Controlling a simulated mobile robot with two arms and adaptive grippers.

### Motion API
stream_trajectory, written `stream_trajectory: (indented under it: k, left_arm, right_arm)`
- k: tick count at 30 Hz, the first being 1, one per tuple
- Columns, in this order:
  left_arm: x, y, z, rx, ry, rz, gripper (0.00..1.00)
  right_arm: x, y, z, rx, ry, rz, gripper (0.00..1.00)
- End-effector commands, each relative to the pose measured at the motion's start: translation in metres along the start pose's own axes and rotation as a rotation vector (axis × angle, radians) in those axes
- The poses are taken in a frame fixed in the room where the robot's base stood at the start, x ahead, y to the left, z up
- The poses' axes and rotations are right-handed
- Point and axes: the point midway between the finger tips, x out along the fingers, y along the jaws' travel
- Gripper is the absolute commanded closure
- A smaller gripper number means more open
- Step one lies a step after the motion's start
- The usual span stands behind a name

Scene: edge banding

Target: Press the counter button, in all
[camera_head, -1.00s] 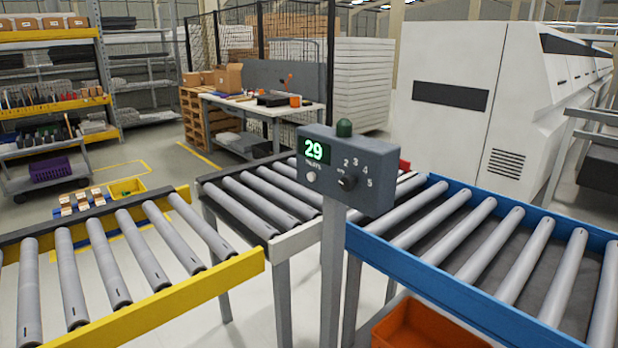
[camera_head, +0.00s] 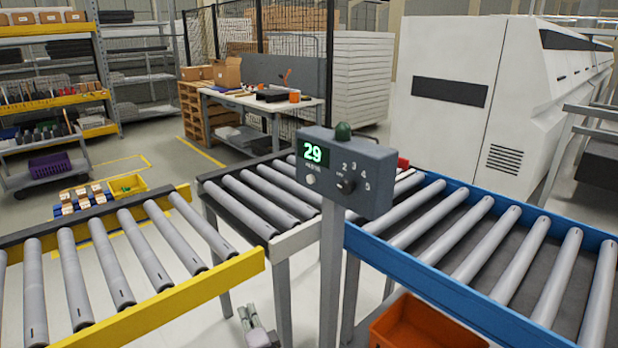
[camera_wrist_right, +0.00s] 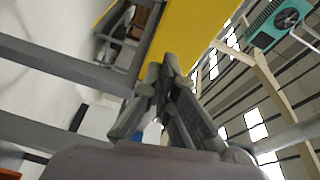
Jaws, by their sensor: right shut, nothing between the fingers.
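The counter box (camera_head: 372,168) is a grey panel on a post, with a green display (camera_head: 313,154) reading 29. A round pale button (camera_head: 310,180) sits below the display. A dark knob (camera_head: 346,185) with numbers around it is to its right, and a green dome (camera_head: 343,131) is on top. My right gripper (camera_head: 246,314) is at the bottom edge of the head view, below and left of the box and apart from it. It is shut and empty; its fingers also show together in the right wrist view (camera_wrist_right: 170,64). My left gripper is not in view.
A yellow-railed roller conveyor (camera_head: 170,302) lies left, a blue-railed one (camera_head: 440,278) right, and a grey one (camera_head: 262,205) behind the post. An orange bin (camera_head: 415,325) stands under the blue rail. In the wrist view a yellow surface (camera_wrist_right: 195,30) is beyond the fingertips.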

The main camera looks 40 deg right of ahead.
Motion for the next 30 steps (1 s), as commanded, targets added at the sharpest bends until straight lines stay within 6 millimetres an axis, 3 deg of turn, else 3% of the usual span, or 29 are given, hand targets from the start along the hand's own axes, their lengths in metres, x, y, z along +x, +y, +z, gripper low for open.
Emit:
stream_trajectory:
  k: [1, 6, 9, 13, 16, 19, 30]
  left_arm:
    - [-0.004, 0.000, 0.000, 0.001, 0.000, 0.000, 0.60]
    - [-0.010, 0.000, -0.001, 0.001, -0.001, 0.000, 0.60]
    - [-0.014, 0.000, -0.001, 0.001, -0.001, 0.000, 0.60]
    - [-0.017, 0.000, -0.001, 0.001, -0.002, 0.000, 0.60]
    - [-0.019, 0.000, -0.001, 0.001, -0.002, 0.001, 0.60]
    - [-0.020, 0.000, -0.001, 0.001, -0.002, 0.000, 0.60]
    - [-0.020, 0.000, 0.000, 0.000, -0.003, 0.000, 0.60]
  right_arm:
    - [0.014, -0.038, -0.011, 0.096, 0.046, -0.059, 1.00]
    - [0.040, -0.146, -0.057, 0.450, 0.185, -0.243, 1.00]
    - [0.046, -0.202, -0.085, 0.662, 0.247, -0.347, 1.00]
    - [0.046, -0.256, -0.115, 0.902, 0.300, -0.454, 1.00]
    - [0.045, -0.281, -0.130, 1.033, 0.321, -0.508, 1.00]
    - [0.043, -0.294, -0.138, 1.109, 0.333, -0.537, 1.00]
    - [0.043, -0.297, -0.141, 1.132, 0.335, -0.545, 1.00]
